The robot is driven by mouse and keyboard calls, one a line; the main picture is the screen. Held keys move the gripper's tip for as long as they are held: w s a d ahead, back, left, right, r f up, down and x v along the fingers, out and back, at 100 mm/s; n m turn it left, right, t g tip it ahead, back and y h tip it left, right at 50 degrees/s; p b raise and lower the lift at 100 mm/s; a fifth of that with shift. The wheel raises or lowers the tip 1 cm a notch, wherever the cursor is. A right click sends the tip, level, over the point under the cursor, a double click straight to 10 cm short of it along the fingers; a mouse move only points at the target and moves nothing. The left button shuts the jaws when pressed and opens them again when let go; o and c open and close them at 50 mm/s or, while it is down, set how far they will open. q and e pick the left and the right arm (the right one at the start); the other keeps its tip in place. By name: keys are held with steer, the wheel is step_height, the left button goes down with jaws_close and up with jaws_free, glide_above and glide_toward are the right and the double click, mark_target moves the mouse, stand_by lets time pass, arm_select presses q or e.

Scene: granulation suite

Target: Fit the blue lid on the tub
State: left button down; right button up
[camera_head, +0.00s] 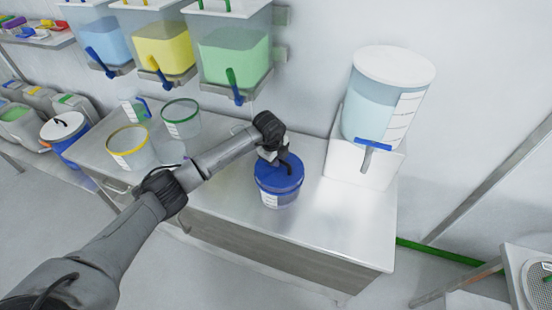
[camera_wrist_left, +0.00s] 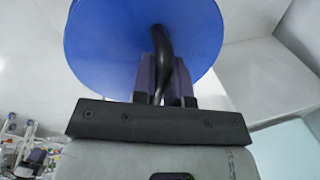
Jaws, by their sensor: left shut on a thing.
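The blue lid (camera_head: 280,172) sits at the top of the tub (camera_head: 279,198) on the steel bench, near its middle. The tub has a white label on its side. In the head view the lid looks level and in line with the rim; I cannot tell whether it is pressed fully down. My left gripper (camera_head: 281,164) is above the lid, shut on its dark handle. In the left wrist view the blue lid (camera_wrist_left: 145,45) fills the upper middle, with the left gripper's fingers (camera_wrist_left: 161,85) on the curved black handle. The tub is hidden there. My right gripper is not in view.
A large white-lidded dispenser (camera_head: 385,105) stands on a white block at right. A yellow-rimmed container (camera_head: 131,150) and a green-rimmed one (camera_head: 181,121) stand left on the bench (camera_head: 335,225). Wall bins with taps hang behind. The bench front right is clear.

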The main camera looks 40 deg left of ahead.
mark_target(271, 170)
arm_select(q)
steer(key=shift+f+b, duration=0.3)
steer(key=shift+f, duration=0.25)
steer(key=shift+f, duration=0.5)
stand_by(0.4)
steer(key=c, duration=1.1)
jaws_free()
steer(key=shift+o, duration=0.2)
steer(key=shift+r, duration=0.1)
step_height(271, 170, up, 14)
steer(key=s, duration=0.2)
steer(key=shift+s+f+p, duration=0.25)
steer(key=shift+s+p, duration=0.05)
steer(key=shift+s, duration=0.05)
